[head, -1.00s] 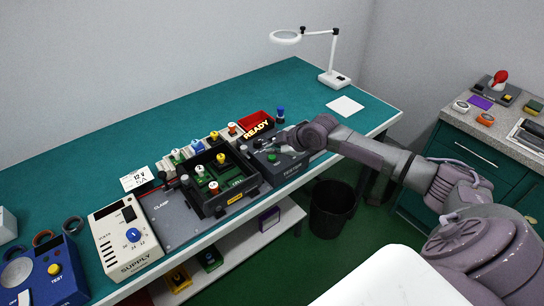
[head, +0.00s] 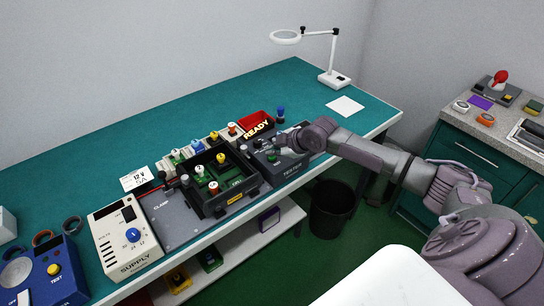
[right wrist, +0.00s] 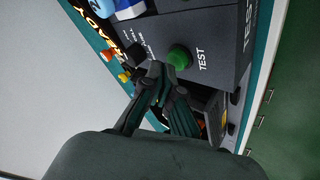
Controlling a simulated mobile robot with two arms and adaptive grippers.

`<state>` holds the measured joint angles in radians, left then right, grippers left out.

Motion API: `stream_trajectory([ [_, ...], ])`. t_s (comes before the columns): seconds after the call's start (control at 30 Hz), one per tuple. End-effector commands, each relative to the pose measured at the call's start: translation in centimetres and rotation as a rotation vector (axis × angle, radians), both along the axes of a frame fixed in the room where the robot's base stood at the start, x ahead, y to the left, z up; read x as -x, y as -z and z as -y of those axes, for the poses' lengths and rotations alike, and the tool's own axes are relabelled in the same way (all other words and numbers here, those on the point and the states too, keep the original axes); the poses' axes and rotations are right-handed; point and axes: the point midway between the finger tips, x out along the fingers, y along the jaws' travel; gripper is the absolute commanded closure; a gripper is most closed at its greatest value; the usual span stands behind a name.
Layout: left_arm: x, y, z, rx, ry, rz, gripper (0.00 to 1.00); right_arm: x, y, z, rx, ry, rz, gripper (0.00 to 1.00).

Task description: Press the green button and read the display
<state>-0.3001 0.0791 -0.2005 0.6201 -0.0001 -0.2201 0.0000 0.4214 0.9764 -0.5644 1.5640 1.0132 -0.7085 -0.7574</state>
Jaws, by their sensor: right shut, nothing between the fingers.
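The dark tester box (head: 292,171) stands at the right end of the row of equipment on the teal bench. Its display (head: 257,130) shows READY in glowing yellow letters. The green button (right wrist: 179,57) is a round cap beside the word TEST in the right wrist view. My right gripper (right wrist: 158,76) is shut and empty, with its fingertips close beside the green button. I cannot tell whether they touch it. In the head view my right gripper is small over the tester. My left gripper is not in view.
A black open fixture (head: 240,196) with colored knobs stands left of the tester. A white supply box (head: 122,237) and a blue test box (head: 42,277) are farther left. A magnifier lamp (head: 334,75) and white sheet (head: 345,106) lie behind. The bench's back left is clear.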

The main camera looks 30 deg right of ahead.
Motion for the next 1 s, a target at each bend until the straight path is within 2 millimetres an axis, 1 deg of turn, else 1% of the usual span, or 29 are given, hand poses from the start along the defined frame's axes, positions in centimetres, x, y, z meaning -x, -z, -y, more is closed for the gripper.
stream_trajectory([
  [0.8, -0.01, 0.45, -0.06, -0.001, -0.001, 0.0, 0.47, 0.03, 1.05, 0.0, 0.0, 0.0, -0.001, 1.0],
  [1.0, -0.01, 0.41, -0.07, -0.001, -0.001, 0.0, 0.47, 0.05, 1.02, 0.0, 0.001, 0.0, -0.003, 1.0],
])
